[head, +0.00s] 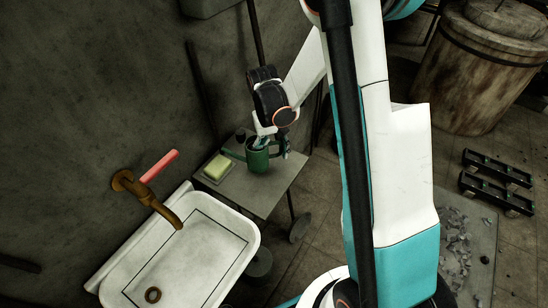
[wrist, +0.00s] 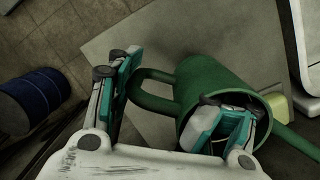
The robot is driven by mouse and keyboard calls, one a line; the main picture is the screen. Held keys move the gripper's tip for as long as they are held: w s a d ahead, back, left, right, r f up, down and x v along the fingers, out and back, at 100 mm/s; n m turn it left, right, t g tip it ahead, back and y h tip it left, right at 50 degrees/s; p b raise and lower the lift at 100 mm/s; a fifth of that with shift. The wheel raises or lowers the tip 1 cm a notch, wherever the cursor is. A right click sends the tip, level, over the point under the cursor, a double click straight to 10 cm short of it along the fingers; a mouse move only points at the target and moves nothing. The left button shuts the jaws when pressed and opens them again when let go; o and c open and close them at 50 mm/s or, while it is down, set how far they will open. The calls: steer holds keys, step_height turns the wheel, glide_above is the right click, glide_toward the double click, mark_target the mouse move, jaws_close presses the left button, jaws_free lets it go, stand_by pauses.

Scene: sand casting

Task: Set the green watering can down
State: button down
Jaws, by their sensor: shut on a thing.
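The green watering can (head: 257,160) is at the small grey table (head: 245,196) in the head view. I cannot tell whether its base touches the tabletop. My gripper (head: 270,141) reaches down onto the can from above. In the wrist view the can (wrist: 213,78) lies across the picture, its spout toward the lower right and its handle loop on the left.
A yellow-green block (head: 216,167) sits at the table's left, close to the can. A white sink (head: 190,262) with a brass tap (head: 150,199) stands at the lower left. The table's front part is clear. A blue drum (wrist: 36,98) shows in the wrist view.

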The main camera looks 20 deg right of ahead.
mark_target(274, 157)
steer(key=shift+f, duration=1.45)
steer(key=shift+b, duration=0.35)
steer(key=c, duration=1.2)
jaws_free()
steer(key=shift+f, duration=0.15)
steer(key=o, duration=0.8)
steer(key=shift+o, duration=0.2)
steer(key=shift+r, duration=0.2)
